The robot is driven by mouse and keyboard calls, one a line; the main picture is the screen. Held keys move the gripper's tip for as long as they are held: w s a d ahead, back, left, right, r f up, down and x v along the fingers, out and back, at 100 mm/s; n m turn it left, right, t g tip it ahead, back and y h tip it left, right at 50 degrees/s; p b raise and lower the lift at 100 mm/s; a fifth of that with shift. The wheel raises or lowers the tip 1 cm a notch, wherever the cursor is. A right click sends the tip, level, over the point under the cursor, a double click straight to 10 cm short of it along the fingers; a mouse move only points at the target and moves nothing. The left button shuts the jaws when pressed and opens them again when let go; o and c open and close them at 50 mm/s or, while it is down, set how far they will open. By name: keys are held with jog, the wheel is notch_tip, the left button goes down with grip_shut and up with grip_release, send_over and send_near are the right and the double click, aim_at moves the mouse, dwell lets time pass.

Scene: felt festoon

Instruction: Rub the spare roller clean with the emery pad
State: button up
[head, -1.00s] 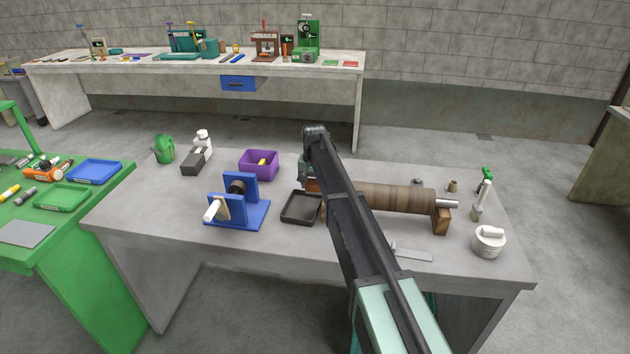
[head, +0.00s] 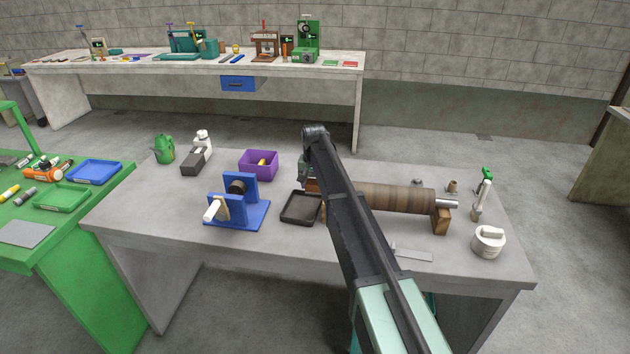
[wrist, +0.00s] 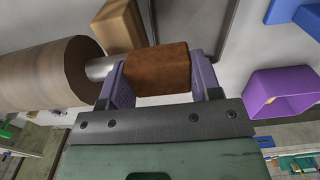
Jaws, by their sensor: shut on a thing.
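The roller (head: 398,198) is a brown drum with a bare metal shaft, lying level across wooden supports. In the wrist view the roller (wrist: 45,75) is at the left, and one shaft end points toward my gripper (wrist: 160,78). My gripper's purple fingers are shut on a reddish-brown block, which I take for the emery pad (wrist: 158,70). The pad is just beyond the roller's left end, by the shaft end; I cannot tell whether they touch. In the head view my arm hides part of the roller's left end and most of the gripper.
A dark shallow tray (head: 300,207) lies left of the roller. A blue stand (head: 240,207) and a purple bin (head: 259,165) are farther left. A wooden support (head: 440,220) bears the right end. A white lidded pot (head: 488,242) stands at the right, and a flat grey piece (head: 412,254) lies in front.

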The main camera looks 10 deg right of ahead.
jog(key=shift+w+d, duration=0.2)
jog(key=shift+w, duration=0.4)
jog(key=shift+w+d, duration=0.2)
jog(key=shift+w, duration=0.4)
jog(key=shift+s+a, duration=0.2)
jog(key=shift+s, duration=0.5)
notch_tip(320, 180, up, 7)
jog(key=p, duration=0.7)
jog(key=shift+r, duration=0.1)
jog(key=shift+w, duration=0.1)
